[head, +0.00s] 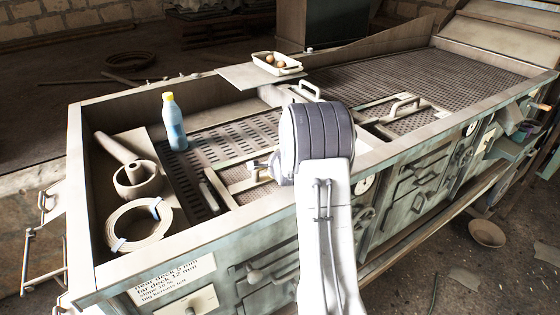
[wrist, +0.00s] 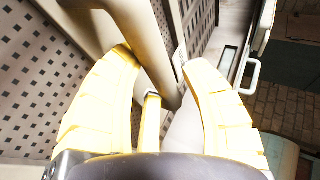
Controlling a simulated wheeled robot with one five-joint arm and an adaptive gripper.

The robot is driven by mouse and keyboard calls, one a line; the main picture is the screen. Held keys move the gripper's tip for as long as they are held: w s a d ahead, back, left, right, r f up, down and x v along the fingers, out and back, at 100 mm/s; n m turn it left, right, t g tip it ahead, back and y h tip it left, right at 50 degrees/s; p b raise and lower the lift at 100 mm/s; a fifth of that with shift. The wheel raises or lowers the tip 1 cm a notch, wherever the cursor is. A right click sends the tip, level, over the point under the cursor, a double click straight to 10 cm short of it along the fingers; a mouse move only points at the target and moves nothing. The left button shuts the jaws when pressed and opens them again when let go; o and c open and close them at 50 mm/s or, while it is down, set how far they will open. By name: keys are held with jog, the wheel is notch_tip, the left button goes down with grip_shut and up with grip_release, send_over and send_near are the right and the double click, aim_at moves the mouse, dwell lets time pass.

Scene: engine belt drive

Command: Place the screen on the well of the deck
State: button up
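My gripper (wrist: 160,58) has its two yellow fingers spread wide. A pale bar (wrist: 145,40) passes between or just beyond them; I cannot tell whether it touches either finger. A dark-holed perforated screen (wrist: 30,90) fills the left of the wrist view. In the head view, my arm hides my fingers and part of the deck. A slotted screen (head: 235,133) lies in the near deck, with a pale handled frame (head: 240,185) beside my arm. The far deck has a fine mesh (head: 420,80) and a frame with a raised handle (head: 404,105). The well's outline is partly hidden.
A blue bottle with a yellow cap (head: 174,122) stands on the near deck. A cup-like part (head: 137,181) and a coiled ring (head: 138,224) lie in the left end. A small tray (head: 277,63) sits on the back plate. Raised walls edge the machine; a bowl (head: 487,234) is on the floor.

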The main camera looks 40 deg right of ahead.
jog(key=shift+o, duration=1.3)
jog(key=shift+w+r, duration=0.1)
jog(key=shift+r, duration=0.2)
jog(key=shift+r, duration=0.1)
jog(key=shift+r+p, duration=0.75)
jog(key=shift+p, duration=0.45)
jog(key=shift+s+a+b, duration=0.15)
jog(key=shift+s+b, duration=0.15)
jog(key=shift+b, duration=0.1)
jog(key=b+v, duration=0.2)
jog(key=v, duration=0.9)
jog(key=shift+f, duration=0.2)
jog(key=shift+s+a, duration=0.1)
jog(key=shift+s, duration=0.05)
